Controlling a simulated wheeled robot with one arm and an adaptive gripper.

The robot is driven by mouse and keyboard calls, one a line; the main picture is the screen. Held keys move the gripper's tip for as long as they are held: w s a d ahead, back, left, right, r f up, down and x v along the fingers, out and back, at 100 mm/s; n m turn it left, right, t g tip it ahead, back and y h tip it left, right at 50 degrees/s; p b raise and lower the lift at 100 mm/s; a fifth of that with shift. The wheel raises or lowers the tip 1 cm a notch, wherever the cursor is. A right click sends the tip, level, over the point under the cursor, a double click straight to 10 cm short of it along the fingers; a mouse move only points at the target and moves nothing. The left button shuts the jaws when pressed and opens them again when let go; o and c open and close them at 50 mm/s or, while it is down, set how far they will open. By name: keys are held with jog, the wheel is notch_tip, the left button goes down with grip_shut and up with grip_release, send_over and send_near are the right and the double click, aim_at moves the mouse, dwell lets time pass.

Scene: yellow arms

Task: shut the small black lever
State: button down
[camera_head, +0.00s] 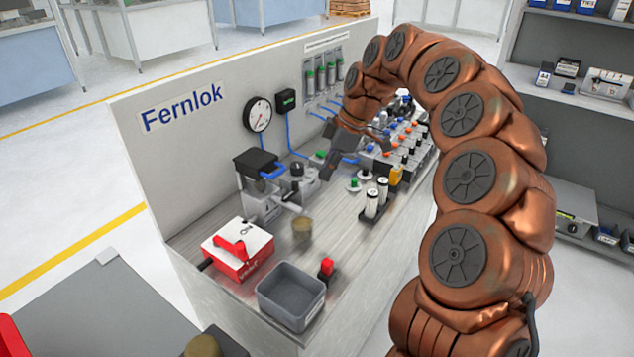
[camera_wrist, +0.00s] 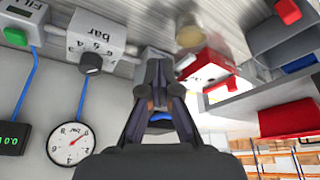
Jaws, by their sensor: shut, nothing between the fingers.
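A small black lever (camera_head: 205,265) sticks out at the lower left side of a red and white box (camera_head: 238,252) marked "ON", near the front of the bench. The box has a red handle (camera_head: 230,243) on top and shows in the wrist view (camera_wrist: 207,70). The lever itself I cannot make out there. My gripper (camera_head: 328,172) is shut and empty above the bench, well behind and to the right of the box. In the wrist view its fingertips (camera_wrist: 157,72) stand in front of a grey metal device, partly hiding it.
A black-topped device with a blue handle (camera_head: 272,173) stands behind the box. A grey bin (camera_head: 291,295), a red button (camera_head: 327,268) and a brownish cylinder (camera_head: 302,228) are near the box. The "Fernlok" panel (camera_head: 183,110) carries a gauge (camera_head: 257,115). Bare bench lies mid-front.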

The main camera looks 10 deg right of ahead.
jog(key=v, duration=0.7)
jog(key=shift+w+b, duration=0.25)
jog(key=shift+b, duration=0.15)
jog(key=s+a+r+m+g+h+p, duration=0.1)
jog(key=s+a+m+h+p, duration=0.35)
jog(key=s, duration=1.25)
jog(key=s+d+f+m, duration=0.1)
jog(key=s+f+m, duration=0.2)
jog(key=s, duration=0.4)
jog(key=s+f+m+g, duration=0.1)
jog(key=s+f+m, duration=0.2)
jog(key=s, duration=0.5)
jog(key=s+d+f+m+p, duration=0.1)
jog(key=s+f+m, duration=0.3)
jog(key=s, duration=0.4)
jog(key=shift+d+m+g, duration=0.3)
jog(key=shift+m+g, duration=0.05)
jog(key=shift+g, duration=0.05)
